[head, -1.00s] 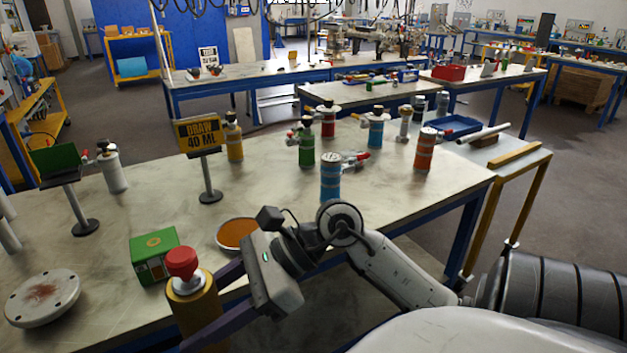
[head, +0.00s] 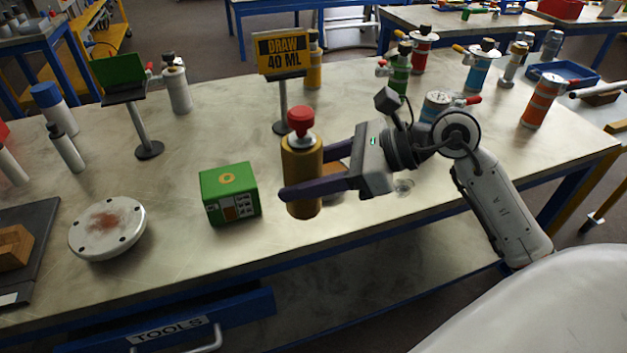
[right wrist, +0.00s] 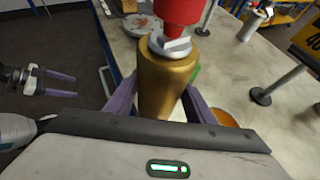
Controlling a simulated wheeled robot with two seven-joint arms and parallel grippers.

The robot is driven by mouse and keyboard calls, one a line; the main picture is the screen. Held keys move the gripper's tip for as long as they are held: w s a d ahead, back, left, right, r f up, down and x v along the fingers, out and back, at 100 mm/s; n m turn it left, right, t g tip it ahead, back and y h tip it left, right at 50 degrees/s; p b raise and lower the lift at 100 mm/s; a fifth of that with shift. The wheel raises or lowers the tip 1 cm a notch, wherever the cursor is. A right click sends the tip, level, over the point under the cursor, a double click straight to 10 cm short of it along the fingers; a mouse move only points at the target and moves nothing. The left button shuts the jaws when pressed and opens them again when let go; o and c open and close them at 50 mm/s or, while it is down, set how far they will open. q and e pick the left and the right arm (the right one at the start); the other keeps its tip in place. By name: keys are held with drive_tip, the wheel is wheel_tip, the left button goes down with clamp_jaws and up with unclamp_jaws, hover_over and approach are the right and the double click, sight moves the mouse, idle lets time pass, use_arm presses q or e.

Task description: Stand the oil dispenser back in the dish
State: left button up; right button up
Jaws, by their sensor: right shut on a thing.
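The oil dispenser (head: 301,160) is a gold cylinder with a silver collar and red top. My right gripper (head: 302,190) is shut on its body and holds it roughly upright. It also shows large in the right wrist view (right wrist: 165,80), between the purple fingers. The dish (head: 334,169), round and orange-brown inside, is mostly hidden behind the dispenser and my right gripper. Part of the dish shows in the right wrist view (right wrist: 222,117), to the right of the dispenser. My left gripper (right wrist: 73,85) is open and empty at the left of the right wrist view.
A green box (head: 229,193) stands left of the dispenser, with a round grey flange (head: 107,228) farther left. The yellow "DRAW 40 ML" sign (head: 283,52) stands behind. Several coloured bottles stand at the back right.

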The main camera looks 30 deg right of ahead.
drive_tip(key=w+d+r+m+t+h+b, duration=0.25)
drive_tip(key=w+d+m+h+b, duration=0.3)
drive_tip(key=w+d+b, duration=0.45)
drive_tip(key=shift+m+t, duration=0.25)
drive_tip(key=shift+t, duration=0.3)
drive_tip(key=f, duration=0.3)
drive_tip(key=w+d+f, duration=0.1)
drive_tip(key=f, duration=0.2)
drive_tip(key=d+f, duration=0.1)
drive_tip(key=f, duration=0.2)
drive_tip(key=shift+w+f+p, duration=0.2)
drive_tip(key=shift+f+p, duration=0.1)
drive_tip(key=shift+f, duration=0.25)
use_arm(q)
wheel_tip(320, 180, down, 7)
drive_tip(key=s+d, duration=0.1)
drive_tip(key=shift+d+h, duration=0.3)
drive_tip(key=shift+d, duration=0.05)
drive_tip(key=shift+f, duration=0.15)
use_arm(e)
drive_tip(key=o, duration=1.5)
drive_tip(key=shift+f, duration=0.1)
